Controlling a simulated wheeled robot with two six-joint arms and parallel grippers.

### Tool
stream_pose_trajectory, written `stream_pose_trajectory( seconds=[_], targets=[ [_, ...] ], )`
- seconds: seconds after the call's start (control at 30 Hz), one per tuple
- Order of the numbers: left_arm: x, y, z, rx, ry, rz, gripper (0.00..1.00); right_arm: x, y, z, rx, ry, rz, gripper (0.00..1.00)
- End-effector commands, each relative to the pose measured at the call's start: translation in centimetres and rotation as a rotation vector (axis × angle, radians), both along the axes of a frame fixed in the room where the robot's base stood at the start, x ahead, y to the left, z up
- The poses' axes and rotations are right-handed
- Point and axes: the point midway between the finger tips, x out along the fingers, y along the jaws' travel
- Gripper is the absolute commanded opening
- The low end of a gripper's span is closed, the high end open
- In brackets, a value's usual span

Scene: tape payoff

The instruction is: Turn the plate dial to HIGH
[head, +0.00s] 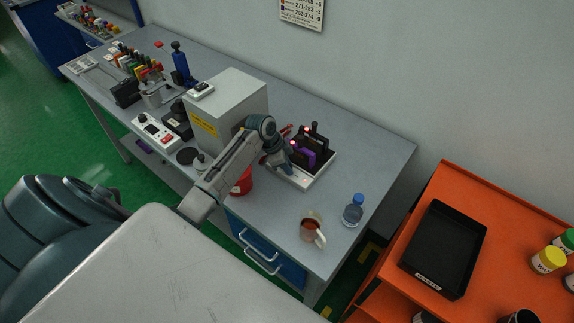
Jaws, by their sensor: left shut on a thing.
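My left gripper (284,166) reaches over the bench from the left, its fingers pointing down beside the left edge of a white base (294,181). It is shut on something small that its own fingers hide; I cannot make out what. Black upright units (318,142) with red lights and a purple block (303,156) stand on the base. A dark round plate (188,155) lies left of my forearm, near the bench's front edge. My right gripper is not in view.
A grey box (232,98) with a yellow label stands behind my forearm. A red container (242,183) is partly hidden below it. An orange cart (405,225) holds a black tray (468,212).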

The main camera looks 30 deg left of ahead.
Motion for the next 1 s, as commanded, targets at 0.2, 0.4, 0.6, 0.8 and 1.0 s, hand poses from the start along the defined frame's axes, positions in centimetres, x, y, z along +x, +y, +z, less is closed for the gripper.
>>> stream_pose_trajectory(
  seconds=[0.2,0.4,0.6,0.8,1.0],
  targets=[
    [0.0,0.0,0.0,0.000,0.002,0.001,0.00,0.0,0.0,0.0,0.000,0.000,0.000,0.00],
    [0.0,0.0,0.0,0.001,0.001,0.001,0.44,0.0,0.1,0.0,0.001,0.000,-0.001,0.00],
    [0.0,0.0,0.0,0.000,0.000,0.002,0.44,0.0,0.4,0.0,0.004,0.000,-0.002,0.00],
    [0.0,-0.1,0.2,0.000,-0.001,0.058,0.44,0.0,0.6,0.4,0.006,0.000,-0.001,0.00],
    [-0.2,-0.2,0.2,-0.001,0.000,0.242,0.44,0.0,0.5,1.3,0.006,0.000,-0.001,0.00]
  ],
)
